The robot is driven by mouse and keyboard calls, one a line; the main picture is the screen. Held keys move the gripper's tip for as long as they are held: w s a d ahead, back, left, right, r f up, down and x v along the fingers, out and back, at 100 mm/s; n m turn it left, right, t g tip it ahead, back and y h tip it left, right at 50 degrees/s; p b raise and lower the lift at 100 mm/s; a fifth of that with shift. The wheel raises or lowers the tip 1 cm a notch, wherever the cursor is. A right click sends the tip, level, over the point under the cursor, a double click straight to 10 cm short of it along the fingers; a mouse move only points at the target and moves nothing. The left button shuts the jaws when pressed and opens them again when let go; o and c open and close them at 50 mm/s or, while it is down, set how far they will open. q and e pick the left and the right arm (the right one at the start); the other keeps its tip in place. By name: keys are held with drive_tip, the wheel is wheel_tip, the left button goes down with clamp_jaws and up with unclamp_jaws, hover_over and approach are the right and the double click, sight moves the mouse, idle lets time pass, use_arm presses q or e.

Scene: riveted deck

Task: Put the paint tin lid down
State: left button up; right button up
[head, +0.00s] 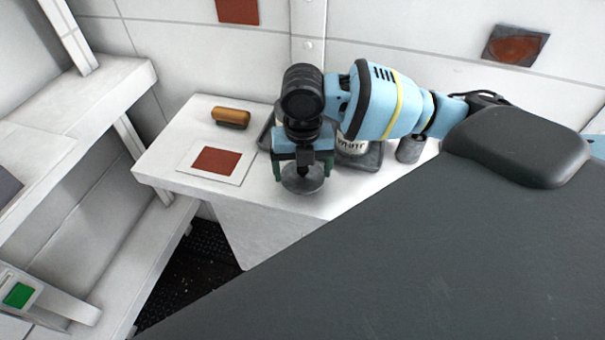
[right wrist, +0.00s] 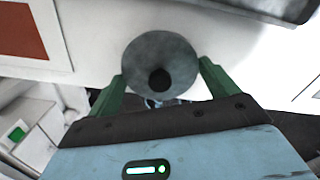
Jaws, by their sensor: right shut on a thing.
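The paint tin lid (head: 303,184), a round grey disc, is at the front of the white bench top in the head view. Whether the lid touches the bench I cannot tell. My left gripper is out of view.
On the white bench (head: 168,160), a card with a red-brown square (head: 215,162) lies left of the lid. A brown-topped brush or block (head: 231,117) lies behind it. A dark tray (head: 266,135) is partly hidden by my gripper. A grey object (head: 409,150) stands at right.

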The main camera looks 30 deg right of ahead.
sight(302, 169)
drive_tip(key=shift+f, duration=1.15)
drive_tip(key=shift+f, duration=0.1)
drive_tip(key=o, duration=0.8)
drive_tip(key=shift+f, duration=0.1)
wheel_tip(302, 169, up, 12)
drive_tip(key=shift+r+p, duration=0.2)
drive_tip(key=shift+p, duration=0.2)
drive_tip(key=shift+a+f, duration=0.1)
